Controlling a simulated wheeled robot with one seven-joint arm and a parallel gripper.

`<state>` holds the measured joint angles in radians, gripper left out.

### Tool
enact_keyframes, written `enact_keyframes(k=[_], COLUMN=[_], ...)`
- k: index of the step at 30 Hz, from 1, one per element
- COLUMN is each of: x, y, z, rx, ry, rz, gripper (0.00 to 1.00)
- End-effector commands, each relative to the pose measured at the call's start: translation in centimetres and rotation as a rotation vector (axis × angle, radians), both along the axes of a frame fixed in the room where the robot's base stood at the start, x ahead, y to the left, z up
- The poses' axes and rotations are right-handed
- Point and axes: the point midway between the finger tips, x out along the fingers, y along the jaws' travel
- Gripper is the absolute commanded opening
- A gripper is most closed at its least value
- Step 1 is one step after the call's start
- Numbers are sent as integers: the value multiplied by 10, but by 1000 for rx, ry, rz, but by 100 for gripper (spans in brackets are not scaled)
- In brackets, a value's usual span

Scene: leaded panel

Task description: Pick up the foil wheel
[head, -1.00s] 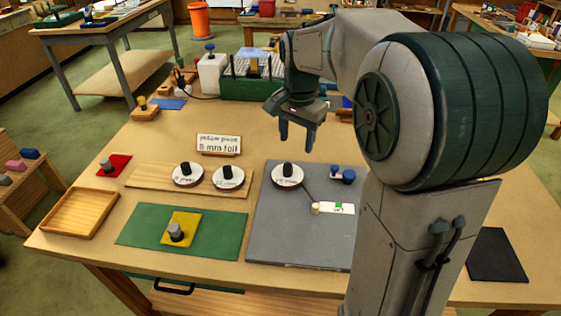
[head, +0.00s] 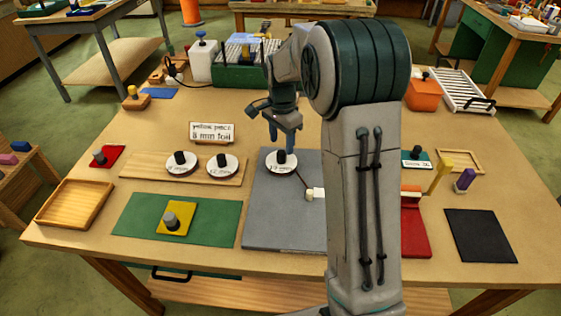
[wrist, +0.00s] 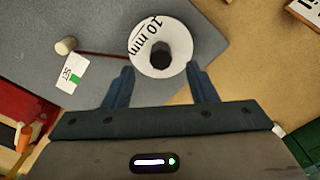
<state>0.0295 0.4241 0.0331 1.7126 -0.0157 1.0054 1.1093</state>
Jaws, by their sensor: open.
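A white foil wheel with a black knob (head: 281,168) lies on the grey mat; in the wrist view this wheel (wrist: 145,60) reads "10 mm". Two similar wheels, a left one (head: 181,171) and a right one (head: 222,172), rest on a wooden board; their print is too small to read. A sign (head: 212,132) says "yellow piece" and "8 mm foil". My gripper (head: 280,140) points down, open and empty, just behind and above the grey-mat wheel. In the wrist view my gripper's fingertips (wrist: 160,70) appear either side of the wheel's near part; contact cannot be told.
The grey mat (head: 270,228) also holds a small knobbed tool with a white tag (wrist: 71,73). A yellow piece with a grey knob (head: 177,228) sits on the green mat (head: 135,212). An empty wooden tray (head: 75,222) is at left. A black mat (head: 480,235) is at right.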

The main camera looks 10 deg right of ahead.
Motion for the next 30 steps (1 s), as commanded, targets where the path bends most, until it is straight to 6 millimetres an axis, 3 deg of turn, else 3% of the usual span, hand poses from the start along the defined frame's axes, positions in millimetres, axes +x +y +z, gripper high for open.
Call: enact_keyframes(k=[12, 21, 26, 30], x=[1, 2, 2, 2], y=[0, 0, 0, 0], z=[-48, -55, -54, -54], rx=[0, -1, 0, 0], ry=[3, 0, -1, -1], rz=[1, 0, 0, 1], gripper=[52, 52, 7, 6])
